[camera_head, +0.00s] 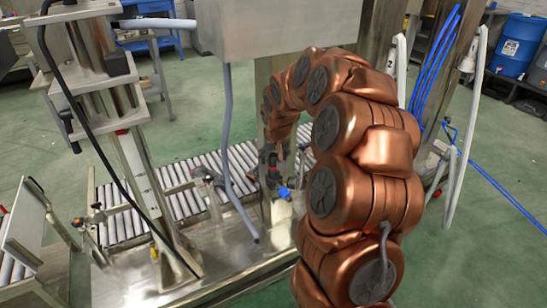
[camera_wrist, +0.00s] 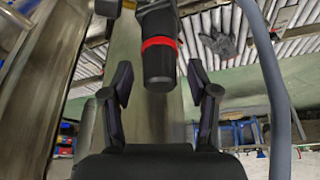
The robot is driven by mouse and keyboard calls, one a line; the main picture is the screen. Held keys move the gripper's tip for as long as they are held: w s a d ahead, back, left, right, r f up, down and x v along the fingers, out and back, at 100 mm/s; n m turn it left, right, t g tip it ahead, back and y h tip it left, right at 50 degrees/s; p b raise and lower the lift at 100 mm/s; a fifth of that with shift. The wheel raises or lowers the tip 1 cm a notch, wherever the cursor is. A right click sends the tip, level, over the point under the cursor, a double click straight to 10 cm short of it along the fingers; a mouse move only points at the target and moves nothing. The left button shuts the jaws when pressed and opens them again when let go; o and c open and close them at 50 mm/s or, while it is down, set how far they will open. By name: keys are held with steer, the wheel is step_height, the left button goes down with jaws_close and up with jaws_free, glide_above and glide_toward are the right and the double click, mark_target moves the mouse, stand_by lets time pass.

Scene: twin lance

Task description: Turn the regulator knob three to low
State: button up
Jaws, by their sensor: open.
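A black cylindrical regulator knob (camera_wrist: 159,66) with a red ring shows at the top centre of the wrist view. Its end points toward my gripper (camera_wrist: 160,82). The two dark fingers are open, one to each side of the knob's end, with a visible gap on both sides. I cannot tell from the picture which number the knob has, nor its setting. In the head view my copper arm arches over and down to the metal frame, where the dark gripper end is small and partly hidden. A blue fitting (camera_head: 284,192) shows just below it.
A roller conveyor (camera_head: 180,205) runs behind the metal frame. A grey hose (camera_head: 228,150) hangs left of my arm, and a grey hose (camera_wrist: 275,90) also passes on the right of the wrist view. A grey metal box (camera_head: 275,30) stands above. Green floor lies open beyond.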

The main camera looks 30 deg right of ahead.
jaws_close()
steer(key=n+p, duration=0.1)
steer(key=n+y+p, duration=0.1)
steer(key=p, duration=0.1)
steer(key=shift+r+n+t, duration=0.3)
steer(key=shift+w+f+n+y+p, duration=0.15)
steer(key=shift+n+y+p, duration=0.25)
steer(key=shift+n+p, duration=0.5)
jaws_free()
steer(key=v, duration=1.2)
